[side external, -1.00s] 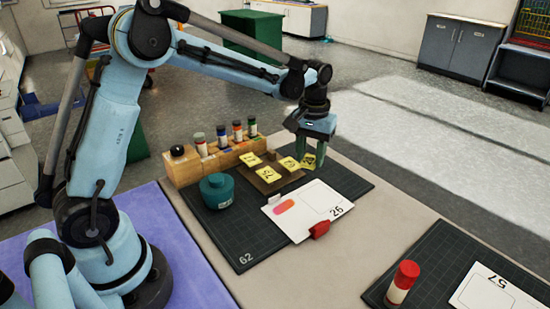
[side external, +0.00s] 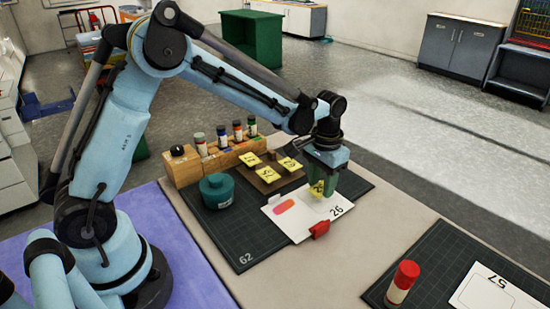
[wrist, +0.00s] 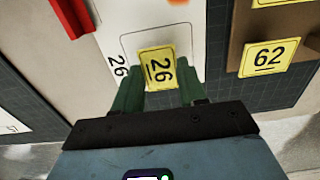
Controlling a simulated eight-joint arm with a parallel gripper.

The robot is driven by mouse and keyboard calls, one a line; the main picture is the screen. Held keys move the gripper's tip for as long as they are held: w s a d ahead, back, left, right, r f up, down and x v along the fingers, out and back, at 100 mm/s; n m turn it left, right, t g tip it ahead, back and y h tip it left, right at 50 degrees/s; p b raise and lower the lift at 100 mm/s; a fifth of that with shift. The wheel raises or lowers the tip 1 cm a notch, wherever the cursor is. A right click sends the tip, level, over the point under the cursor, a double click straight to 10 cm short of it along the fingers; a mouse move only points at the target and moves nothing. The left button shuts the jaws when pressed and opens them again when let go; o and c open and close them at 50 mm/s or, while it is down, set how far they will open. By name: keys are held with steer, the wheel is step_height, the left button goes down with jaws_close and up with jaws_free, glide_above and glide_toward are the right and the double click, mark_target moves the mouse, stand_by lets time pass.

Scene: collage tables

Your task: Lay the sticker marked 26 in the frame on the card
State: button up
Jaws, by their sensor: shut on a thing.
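My gripper (side external: 322,186) is shut on the yellow sticker marked 26 (wrist: 159,68), which sits between its green fingers in the wrist view. The sticker also shows in the side external view (side external: 317,188), partly hidden by the fingers. It is over the end of the white card (side external: 299,220) near the printed 26. In the wrist view, a thin rounded frame outline (wrist: 125,42) on the card shows around and behind the sticker. I cannot tell whether the sticker touches the card. The card lies on a dark gridded mat (side external: 232,230) and has an orange-pink patch.
A red clip (side external: 319,229) is at the card's edge. A teal pot (side external: 216,191), a wooden bottle rack (side external: 184,170) and a red-capped tube (side external: 402,284) stand nearby.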

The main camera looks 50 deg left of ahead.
steer(key=shift+f, duration=1)
stand_by(1.0)
stand_by(0.4)
steer(key=o, duration=0.9)
steer(key=shift+c, duration=0.2)
steer(key=shift+r, duration=3.5)
